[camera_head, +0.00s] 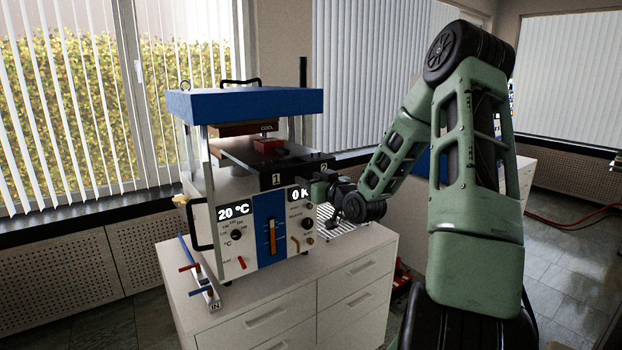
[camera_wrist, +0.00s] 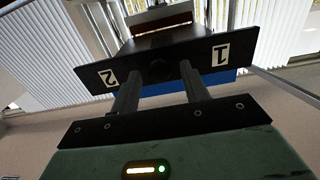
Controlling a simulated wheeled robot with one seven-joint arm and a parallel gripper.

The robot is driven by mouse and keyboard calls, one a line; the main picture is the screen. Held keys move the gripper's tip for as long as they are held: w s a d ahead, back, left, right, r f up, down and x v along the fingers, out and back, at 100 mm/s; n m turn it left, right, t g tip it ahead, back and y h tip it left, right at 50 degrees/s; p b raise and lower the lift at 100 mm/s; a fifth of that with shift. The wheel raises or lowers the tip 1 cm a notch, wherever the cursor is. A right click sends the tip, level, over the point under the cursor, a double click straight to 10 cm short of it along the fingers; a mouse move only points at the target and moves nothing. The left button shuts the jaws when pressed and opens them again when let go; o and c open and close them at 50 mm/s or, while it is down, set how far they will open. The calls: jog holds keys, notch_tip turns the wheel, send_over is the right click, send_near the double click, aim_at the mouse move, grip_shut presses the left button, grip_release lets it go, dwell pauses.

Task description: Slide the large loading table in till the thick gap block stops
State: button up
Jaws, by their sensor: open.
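The large loading table (camera_head: 240,153) is a dark flat plate in the press, under the upper heated block (camera_head: 242,129). Its black front plate (camera_head: 296,173) carries the labels 1 and 2 and stands out at the front of the press. A red-brown block (camera_head: 268,146) lies on the table; I cannot tell whether it is the thick gap block. My gripper (camera_head: 317,187) is at the front plate.
The press has a blue top (camera_head: 250,103) and a white control front reading 20 °C. It stands on a white drawer cabinet (camera_head: 290,316). A rail with red and blue handles (camera_head: 199,280) lies at its left. A window is behind.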

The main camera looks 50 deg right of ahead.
aim_at(277, 159)
jog(key=c, duration=0.8)
jog(key=b+x, duration=0.4)
jog(key=x, duration=0.7)
jog(key=shift+w+b, duration=0.2)
jog(key=shift+b, duration=0.2)
jog(key=shift+c, duration=0.2)
jog(key=o, duration=0.8)
jog(key=shift+o, duration=0.2)
